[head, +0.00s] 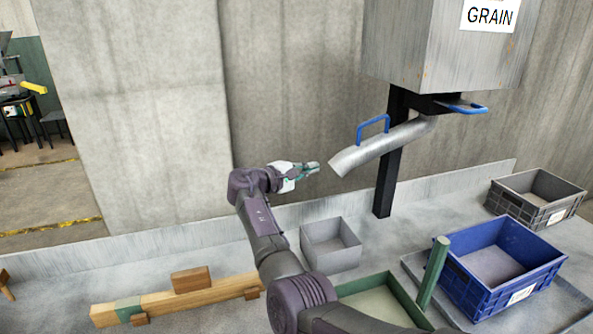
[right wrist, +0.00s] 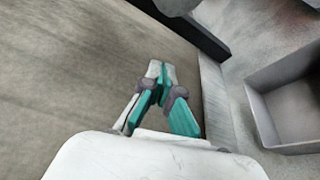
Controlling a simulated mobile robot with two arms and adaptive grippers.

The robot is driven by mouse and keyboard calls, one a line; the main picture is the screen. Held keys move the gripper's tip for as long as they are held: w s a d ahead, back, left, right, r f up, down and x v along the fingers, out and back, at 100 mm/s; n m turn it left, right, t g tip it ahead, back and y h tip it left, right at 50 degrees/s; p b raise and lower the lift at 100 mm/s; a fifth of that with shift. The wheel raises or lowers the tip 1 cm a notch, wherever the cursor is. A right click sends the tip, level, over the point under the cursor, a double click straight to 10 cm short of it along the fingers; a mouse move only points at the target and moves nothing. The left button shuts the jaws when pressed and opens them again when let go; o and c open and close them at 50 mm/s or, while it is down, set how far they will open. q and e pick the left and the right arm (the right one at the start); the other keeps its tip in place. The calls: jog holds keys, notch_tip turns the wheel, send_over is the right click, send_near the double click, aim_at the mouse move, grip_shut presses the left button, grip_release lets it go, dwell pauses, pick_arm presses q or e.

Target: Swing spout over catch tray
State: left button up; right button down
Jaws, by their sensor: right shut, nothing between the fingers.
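The spout (head: 385,146) is a slanted grey metal tube under the grain hopper (head: 440,50). Its open mouth points down and left, and a blue loop handle (head: 373,124) stands on its top. A grey open-topped square box (head: 330,262), perhaps the catch tray, sits on the bench below and left of the mouth. My right gripper (head: 315,167) is just left of the spout mouth, shut and empty, with a small gap to it. In the right wrist view its fingers (right wrist: 158,75) are together, and the grey box (right wrist: 290,100) is at the right. My left gripper is out of view.
A dark post (head: 390,165) stands behind the spout. A blue crate (head: 515,282), a dark grey crate (head: 540,218) and a green-rimmed tray (head: 365,283) with a green bar (head: 432,272) are on the right. Wooden blocks (head: 170,302) lie at lower left. A concrete wall is behind.

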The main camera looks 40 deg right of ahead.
jog(key=s, duration=0.1)
jog(key=s+p, duration=0.2)
jog(key=shift+s+d+r, duration=0.3)
jog(key=shift+d+r, duration=0.1)
dwell(0.4)
